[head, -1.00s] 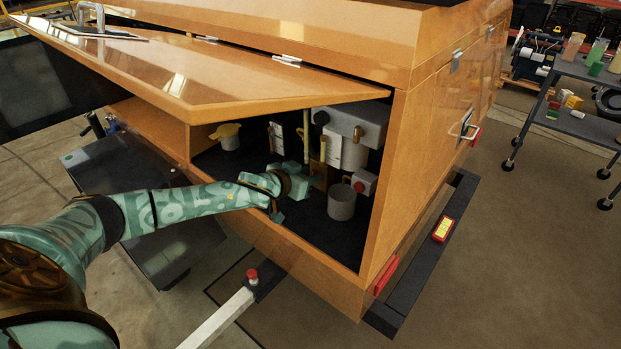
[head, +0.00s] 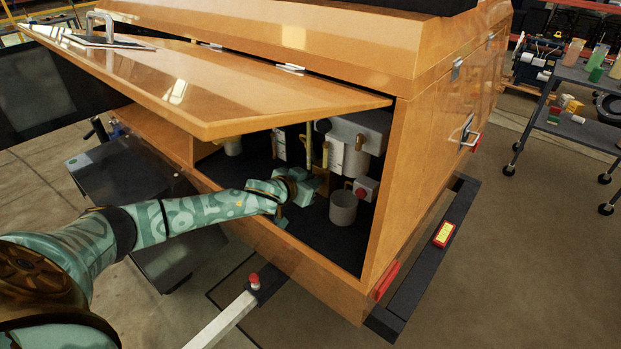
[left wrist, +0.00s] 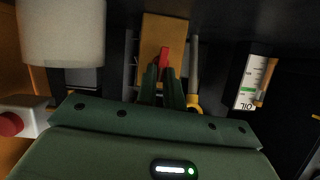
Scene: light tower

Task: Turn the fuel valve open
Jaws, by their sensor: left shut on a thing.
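The fuel valve shows in the left wrist view as a red lever (left wrist: 163,58) in front of a tan-brown plate (left wrist: 155,35). My left gripper (left wrist: 163,82) has its two dark green fingers close together at the lower end of the lever, shut on it. In the head view my left gripper (head: 303,187) reaches into the open orange cabinet (head: 402,200), and the arm and gripper hide the lever there. A yellow pipe (head: 309,146) stands just behind the gripper. My right gripper is not in view.
A grey cup (head: 343,208) and a red button on a white box (head: 364,188) are right of the gripper. The raised lid (head: 230,90) hangs above my arm. An oil gauge (left wrist: 250,85) shows right in the wrist view. A shelf cart (head: 590,125) stands far right.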

